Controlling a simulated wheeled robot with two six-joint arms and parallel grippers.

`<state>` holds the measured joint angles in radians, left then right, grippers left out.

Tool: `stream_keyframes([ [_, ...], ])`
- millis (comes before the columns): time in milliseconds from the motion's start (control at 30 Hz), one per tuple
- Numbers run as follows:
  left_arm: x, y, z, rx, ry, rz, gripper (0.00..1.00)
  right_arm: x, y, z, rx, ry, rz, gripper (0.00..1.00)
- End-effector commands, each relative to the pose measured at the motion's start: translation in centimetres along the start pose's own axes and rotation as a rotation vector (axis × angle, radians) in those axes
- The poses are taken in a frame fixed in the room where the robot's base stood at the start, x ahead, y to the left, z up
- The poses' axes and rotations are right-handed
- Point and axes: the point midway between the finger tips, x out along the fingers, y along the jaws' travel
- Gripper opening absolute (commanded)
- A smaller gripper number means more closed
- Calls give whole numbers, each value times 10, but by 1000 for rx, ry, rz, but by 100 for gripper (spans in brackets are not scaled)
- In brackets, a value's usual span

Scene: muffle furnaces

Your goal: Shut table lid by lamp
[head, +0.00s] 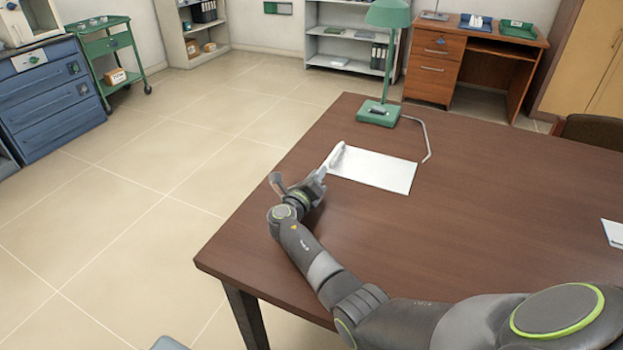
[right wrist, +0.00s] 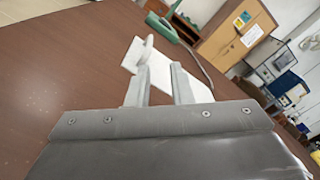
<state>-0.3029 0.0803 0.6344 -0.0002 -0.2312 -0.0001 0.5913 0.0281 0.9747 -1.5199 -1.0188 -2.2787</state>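A brown table (head: 480,240) fills the right of the head view. On it, in front of the green lamp (head: 378,113), lies a flat white panel (head: 385,171). A narrow white raised piece (head: 335,155) stands at the panel's left end; I cannot tell whether it is the lid. My right gripper (head: 325,172) is low over the table beside that piece. In the right wrist view its two fingers (right wrist: 160,86) are apart, with the white panel (right wrist: 160,75) and raised piece (right wrist: 147,50) beyond them. I cannot tell whether they touch. My left gripper is out of view.
A grey cord (head: 424,135) runs from the lamp along the panel's right side. A white sheet (head: 613,232) lies at the right edge. The tabletop nearer me is clear. A chair (head: 590,130) stands behind the table.

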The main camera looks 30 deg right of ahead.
Motion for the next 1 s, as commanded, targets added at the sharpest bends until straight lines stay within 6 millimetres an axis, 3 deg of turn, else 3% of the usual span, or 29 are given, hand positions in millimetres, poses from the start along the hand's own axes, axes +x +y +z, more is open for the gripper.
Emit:
stream_keyframes([
  [100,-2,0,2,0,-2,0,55,-18,0,0,1,0,1,20],
  [300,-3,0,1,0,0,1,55,-32,0,0,1,0,-1,20],
  [833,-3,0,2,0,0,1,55,-33,-1,0,0,0,-1,20],
  [1000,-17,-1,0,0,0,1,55,-33,-10,11,1,-1,-1,20],
])
